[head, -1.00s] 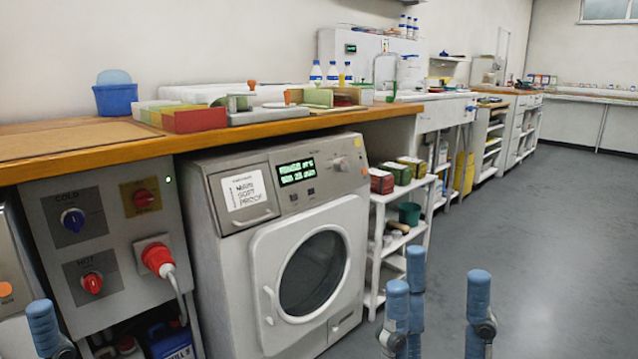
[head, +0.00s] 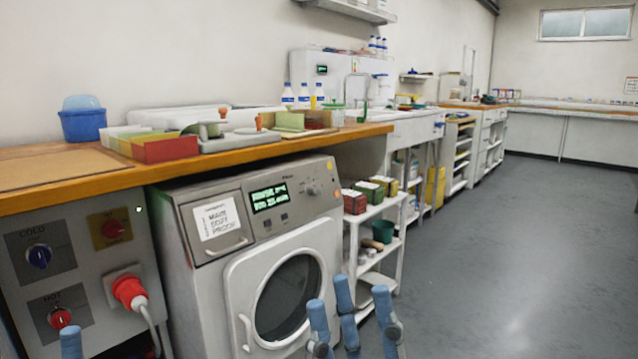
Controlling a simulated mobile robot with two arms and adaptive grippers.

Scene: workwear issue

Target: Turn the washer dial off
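The washer (head: 205,290) is a grey-white front-loader under the wooden counter. Its small dial (head: 313,189) sits on the top right of the control panel, right of the lit green display (head: 269,197). The dial's pointer is too small to read. My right gripper (head: 350,290) has blue fingers standing apart, open and empty. It shows at the bottom, below the dial and in front of the door's right edge; I see no contact with the washer. Of my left gripper, only one blue fingertip (head: 71,343) shows at the bottom left, so its opening is hidden.
A supply panel with a blue knob (head: 39,256), red knobs and a red plug (head: 129,291) stands left of the washer. A white shelf rack (head: 350,262) with tins stands right of it. The counter edge (head: 200,171) overhangs above. Open floor (head: 500,260) lies to the right.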

